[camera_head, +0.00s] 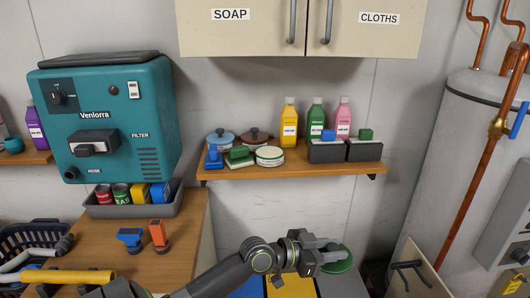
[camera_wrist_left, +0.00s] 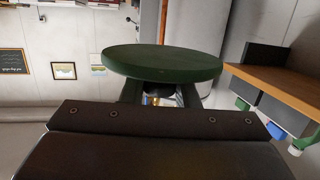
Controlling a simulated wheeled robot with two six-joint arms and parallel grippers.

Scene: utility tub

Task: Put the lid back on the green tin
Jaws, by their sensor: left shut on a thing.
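A round green lid (camera_head: 340,264) is held by my left gripper (camera_head: 318,256) in the head view, low and right of centre. In the left wrist view the same lid (camera_wrist_left: 165,62) is a dark green disc, seen nearly edge-on, across the fingertips. My left gripper is shut on it, and the lid is off any surface. A low, round, pale container with green bands (camera_head: 269,157) stands on the wall shelf. I cannot tell for sure whether it is the green tin. My right gripper is not in view.
The shelf (camera_head: 290,171) also holds a blue-lidded pot (camera_head: 220,138), a brown-lidded pot (camera_head: 255,136), brushes, several bottles and dark boxes (camera_head: 364,150). Cupboards (camera_head: 260,27) hang above it. Blue, yellow and grey bins (camera_head: 290,287) lie below my left gripper. Wall between shelf and gripper is clear.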

